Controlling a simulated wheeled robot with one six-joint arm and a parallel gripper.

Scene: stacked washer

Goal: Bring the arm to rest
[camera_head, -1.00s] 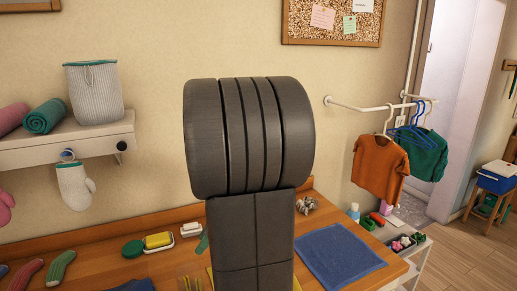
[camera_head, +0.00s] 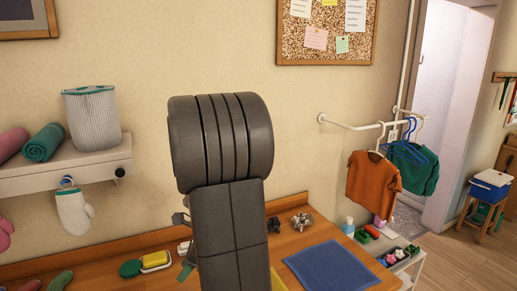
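My arm's dark grey links (camera_head: 228,215) stand upright in the middle of the camera view, the rounded joint on top and leaning slightly left. A small grey piece, seemingly part of my gripper (camera_head: 180,219), shows at the links' left edge. The rest of the gripper is hidden behind the arm. Its fingers, and anything in them, cannot be seen. The arm stands in front of the wooden counter (camera_head: 100,270) and covers part of it.
A blue cloth (camera_head: 332,266), a yellow sponge (camera_head: 155,260) and small metal items (camera_head: 302,221) lie on the counter. A white shelf (camera_head: 60,175) is at left. Orange (camera_head: 373,178) and green (camera_head: 412,168) tops hang from a rail at right. A cork board (camera_head: 326,35) is above.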

